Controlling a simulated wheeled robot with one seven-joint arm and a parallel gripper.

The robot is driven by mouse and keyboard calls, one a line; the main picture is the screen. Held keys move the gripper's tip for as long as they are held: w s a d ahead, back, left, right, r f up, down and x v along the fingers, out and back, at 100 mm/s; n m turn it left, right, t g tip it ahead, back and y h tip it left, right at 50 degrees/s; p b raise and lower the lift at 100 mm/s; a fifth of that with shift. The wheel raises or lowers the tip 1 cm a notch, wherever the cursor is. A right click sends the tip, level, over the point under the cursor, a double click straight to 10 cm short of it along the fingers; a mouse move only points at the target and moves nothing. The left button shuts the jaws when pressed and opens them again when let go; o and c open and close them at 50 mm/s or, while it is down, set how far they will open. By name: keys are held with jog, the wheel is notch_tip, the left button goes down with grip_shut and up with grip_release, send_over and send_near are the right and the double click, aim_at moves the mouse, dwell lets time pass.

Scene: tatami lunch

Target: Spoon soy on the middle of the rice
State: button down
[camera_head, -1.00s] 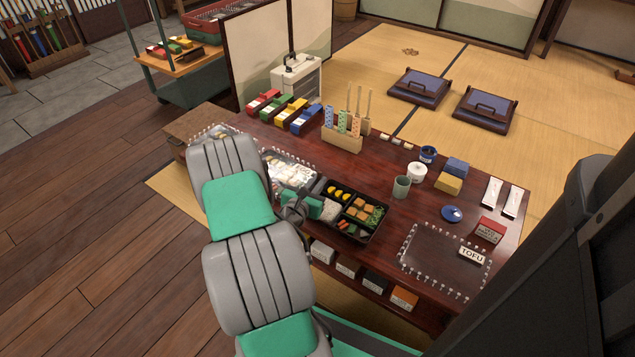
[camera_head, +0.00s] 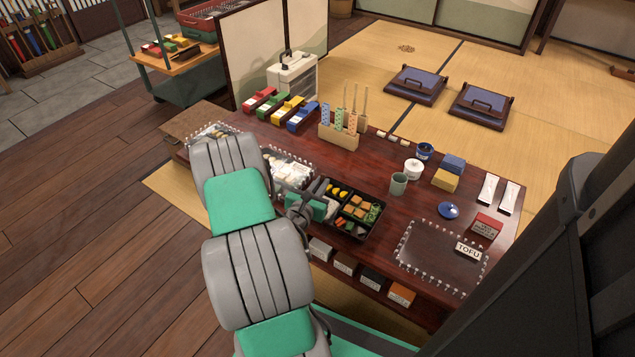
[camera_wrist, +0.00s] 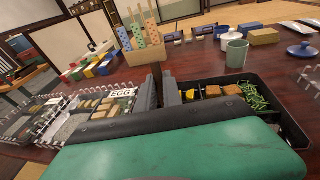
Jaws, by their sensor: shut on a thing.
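The black lunch box (camera_head: 362,238) lies on the low table, with yellow pieces, brown cubes and greens in its compartments. It also shows in the wrist view (camera_wrist: 290,125). My gripper (camera_head: 308,212) is low at the left part of the box and hides the rice area there. In the wrist view its two dark fingers (camera_wrist: 160,92) are close together at the box's left edge. A white lidded pot (camera_head: 413,169), a blue jar (camera_head: 425,151) and a green-grey cup (camera_head: 398,184) stand behind the box; I cannot tell which holds soy.
A clear tray labelled EGG (camera_wrist: 122,93) lies left of the box. A wooden holder with tall utensils (camera_head: 339,135) stands behind. A blue lid (camera_head: 448,210) and a clear-edged tray with a TOFU sign (camera_head: 468,250) are at right.

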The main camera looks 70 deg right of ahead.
jog(key=shift+s+a+f, duration=0.1)
jog(key=shift+s+a, duration=0.1)
jog(key=shift+s, duration=0.9)
jog(key=shift+s, duration=0.1)
jog(key=shift+s+a+p, duration=0.25)
jog(key=shift+s+p, duration=0.05)
jog(key=shift+s, duration=0.65)
jog(key=shift+s+d+p, duration=0.1)
jog(key=shift+d+p, duration=0.35)
jog(key=shift+p, duration=0.25)
jog(key=shift+w+d, duration=0.15)
jog(key=shift+w, duration=0.95)
jog(key=shift+w, duration=0.15)
